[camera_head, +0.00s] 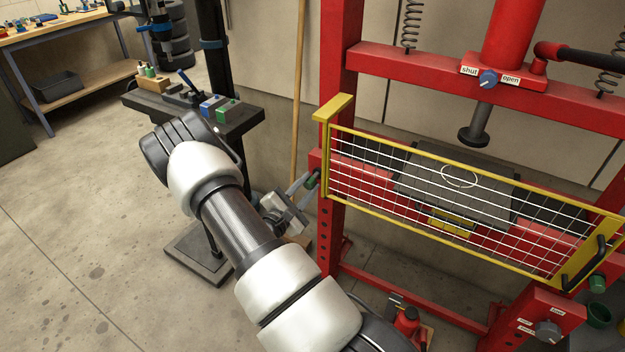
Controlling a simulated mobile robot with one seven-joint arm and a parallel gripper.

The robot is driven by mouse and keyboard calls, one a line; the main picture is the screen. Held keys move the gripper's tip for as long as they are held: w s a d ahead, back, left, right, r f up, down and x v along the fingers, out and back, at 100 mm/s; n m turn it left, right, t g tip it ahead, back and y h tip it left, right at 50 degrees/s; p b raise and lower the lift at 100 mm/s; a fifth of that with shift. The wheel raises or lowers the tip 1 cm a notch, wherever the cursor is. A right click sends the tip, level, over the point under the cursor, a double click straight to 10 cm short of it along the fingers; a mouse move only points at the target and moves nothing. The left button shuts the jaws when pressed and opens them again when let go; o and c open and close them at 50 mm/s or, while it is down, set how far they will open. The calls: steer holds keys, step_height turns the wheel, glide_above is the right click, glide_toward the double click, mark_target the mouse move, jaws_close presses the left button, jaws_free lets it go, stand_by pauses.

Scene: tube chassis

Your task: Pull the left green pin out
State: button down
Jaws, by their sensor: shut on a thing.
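The left green pin (313,180) sits at the left post of the red press (340,110), just below the yellow bracket at the guard's upper left. My gripper (304,187) reaches it from the left and is shut on its green head. I cannot tell how deep the pin sits in the post. Another green pin (597,284) shows at the right post, near the lower right corner of the guard. My arm hides part of the floor and the stand behind it.
A yellow-framed mesh guard (450,247) spans the press front. A stand with a small tool shelf (195,110) is behind my arm. A wooden pole (299,90) leans on the wall. A red jack (408,325) and a green bucket (599,316) are low down. Floor at left is clear.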

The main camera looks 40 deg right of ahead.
steer(key=v, duration=0.4)
steer(key=shift+f, duration=0.1)
steer(key=shift+a, duration=0.1)
steer(key=c, duration=1.5)
jaws_free()
steer(key=shift+o, duration=0.2)
steer(key=p+v, duration=0.1)
steer(key=v, duration=1.6)
steer(key=shift+a+p, duration=0.25)
steer(key=shift+p, duration=0.15)
steer(key=shift+s, duration=0.1)
